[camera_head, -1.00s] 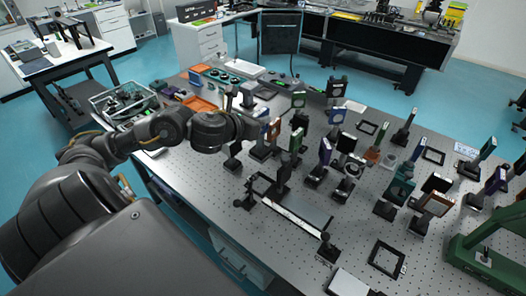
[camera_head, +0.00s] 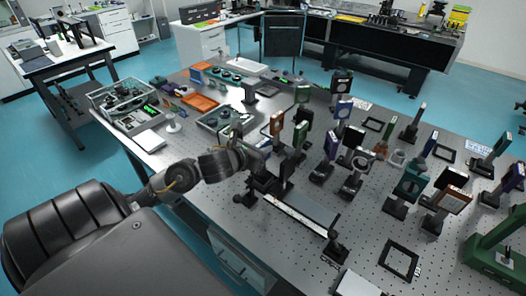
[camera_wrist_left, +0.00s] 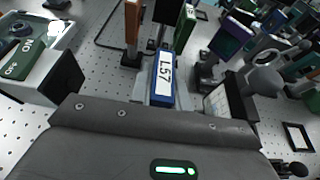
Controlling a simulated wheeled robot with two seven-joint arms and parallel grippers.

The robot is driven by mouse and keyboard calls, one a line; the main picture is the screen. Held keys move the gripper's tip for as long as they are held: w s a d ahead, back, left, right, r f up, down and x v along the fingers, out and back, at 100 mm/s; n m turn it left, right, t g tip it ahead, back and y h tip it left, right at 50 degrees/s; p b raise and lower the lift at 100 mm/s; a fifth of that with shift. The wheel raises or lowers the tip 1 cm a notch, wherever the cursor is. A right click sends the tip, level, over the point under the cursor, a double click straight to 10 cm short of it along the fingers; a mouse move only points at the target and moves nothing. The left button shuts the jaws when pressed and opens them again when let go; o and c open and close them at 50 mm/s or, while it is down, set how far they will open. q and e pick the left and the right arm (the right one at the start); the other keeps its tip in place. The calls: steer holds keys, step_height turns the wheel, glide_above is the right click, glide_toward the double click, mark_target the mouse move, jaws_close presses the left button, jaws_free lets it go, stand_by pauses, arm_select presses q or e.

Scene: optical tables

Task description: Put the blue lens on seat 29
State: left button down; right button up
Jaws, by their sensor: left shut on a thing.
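My left gripper (camera_head: 258,153) is shut on a blue lens mount labelled L57 (camera_wrist_left: 163,78), seen from above at the middle of the left wrist view. I cannot read a number 29 on any seat. My right gripper is not in view.
Several upright optics crowd the table beyond and right of my gripper, among them an orange one (camera_head: 276,124) and a green one (camera_head: 300,135). Flat black frames lie on the table, one (camera_head: 399,260) near the front. A green fixture (camera_head: 503,250) stands at the right.

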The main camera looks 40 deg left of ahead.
arm_select(q)
steer(key=shift+f, duration=0.15)
steer(key=shift+f, duration=0.1)
steer(key=c, duration=1.3)
jaws_free()
